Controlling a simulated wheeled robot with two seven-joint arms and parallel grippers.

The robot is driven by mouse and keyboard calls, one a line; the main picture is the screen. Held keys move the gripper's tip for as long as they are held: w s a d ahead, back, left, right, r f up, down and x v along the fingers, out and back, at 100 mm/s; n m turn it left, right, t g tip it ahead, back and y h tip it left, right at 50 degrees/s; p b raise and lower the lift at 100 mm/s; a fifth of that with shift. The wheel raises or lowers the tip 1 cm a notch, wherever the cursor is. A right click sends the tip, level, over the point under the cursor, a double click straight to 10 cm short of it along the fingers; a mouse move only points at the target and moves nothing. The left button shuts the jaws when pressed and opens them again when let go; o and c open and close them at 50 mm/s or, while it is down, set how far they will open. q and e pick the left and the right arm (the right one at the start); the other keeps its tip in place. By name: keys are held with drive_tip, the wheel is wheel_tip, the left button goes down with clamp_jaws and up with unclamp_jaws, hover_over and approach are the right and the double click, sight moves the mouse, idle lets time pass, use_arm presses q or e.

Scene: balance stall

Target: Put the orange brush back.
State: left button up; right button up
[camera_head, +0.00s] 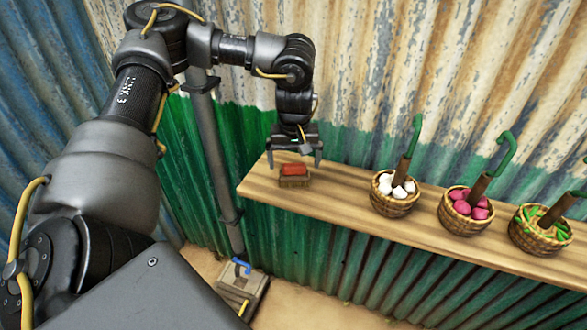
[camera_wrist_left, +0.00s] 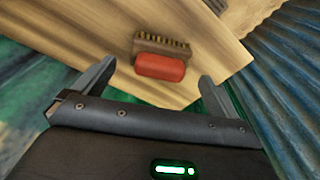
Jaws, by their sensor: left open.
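The orange brush (camera_head: 294,172) lies on the left end of the wooden shelf (camera_head: 340,199). It has a red-orange block and a brown part with bristles. It also shows in the left wrist view (camera_wrist_left: 161,66), beyond and between the fingers. My left gripper (camera_head: 296,160) is open above the brush, with its fingers apart from it. In the left wrist view the open fingers (camera_wrist_left: 158,86) have nothing between them. My right gripper is not in view.
Several woven baskets stand along the shelf to the right: one with white pieces (camera_head: 394,206), one with pink pieces (camera_head: 464,221), one with green pieces (camera_head: 540,240). Tall green-hooked handles rise from them. A corrugated wall stands behind. A box with a blue handle (camera_head: 241,285) sits below.

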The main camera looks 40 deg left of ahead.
sight(295, 177)
use_arm(q)
wheel_tip(295, 177, up, 8)
drive_tip(key=shift+s+d+r, duration=0.2)
drive_tip(key=shift+s+d, duration=0.2)
drive_tip(key=shift+s, duration=0.05)
